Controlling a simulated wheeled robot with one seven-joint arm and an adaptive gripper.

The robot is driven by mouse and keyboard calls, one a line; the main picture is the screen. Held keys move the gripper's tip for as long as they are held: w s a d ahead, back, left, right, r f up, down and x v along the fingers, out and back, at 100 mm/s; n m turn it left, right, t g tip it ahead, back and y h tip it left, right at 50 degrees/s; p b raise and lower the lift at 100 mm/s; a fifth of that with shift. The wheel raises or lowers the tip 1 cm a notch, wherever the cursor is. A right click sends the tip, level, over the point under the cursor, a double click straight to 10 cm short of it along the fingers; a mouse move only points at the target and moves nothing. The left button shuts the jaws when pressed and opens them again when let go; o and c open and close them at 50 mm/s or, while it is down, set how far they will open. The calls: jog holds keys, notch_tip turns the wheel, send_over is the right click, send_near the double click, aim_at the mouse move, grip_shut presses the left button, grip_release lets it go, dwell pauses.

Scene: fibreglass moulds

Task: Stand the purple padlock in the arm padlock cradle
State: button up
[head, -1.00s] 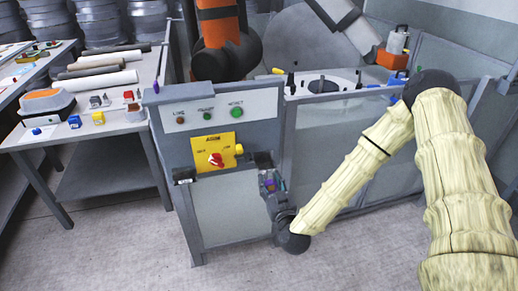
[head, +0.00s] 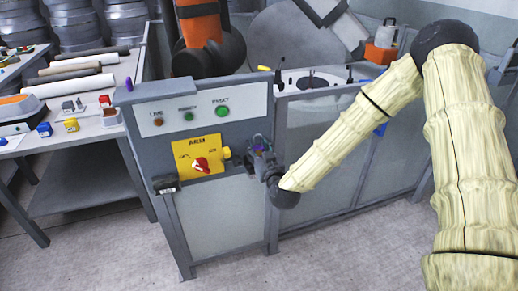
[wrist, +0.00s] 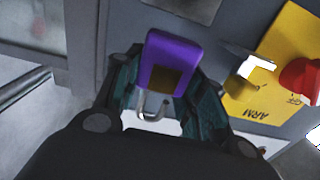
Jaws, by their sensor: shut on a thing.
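The purple padlock (wrist: 172,62) is held between the fingers of my gripper (wrist: 158,85) in the wrist view, with its metal shackle (wrist: 152,106) toward the bottom of the picture. In the head view my gripper (head: 262,158) is at the cabinet's right front edge, just right of the yellow ARM panel (head: 186,148). A bit of purple shows at the fingers there, but most of the padlock is hidden. A small dark holder (head: 165,184) on the cabinet, below left of the panel, may be the arm padlock cradle; I cannot tell for sure.
The panel has a red rotary switch (head: 201,164) and a yellow knob (head: 226,153) on the side near my gripper. Above it is a strip with a green button (head: 222,110). A bench (head: 100,130) stands left. Floor in front is clear.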

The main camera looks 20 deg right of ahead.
jog(key=shift+a, duration=0.1)
jog(key=shift+f, duration=0.2)
jog(key=shift+f+b, duration=1.2)
jog(key=shift+f, duration=0.4)
jog(key=shift+f+b, duration=0.7)
jog(key=shift+f, duration=0.35)
jog(key=o, duration=1.2)
jog(key=shift+c, duration=0.2)
jog(key=shift+s, duration=0.1)
jog(key=shift+s, duration=0.1)
jog(key=s, duration=1.1)
jog(key=shift+s+d, duration=0.35)
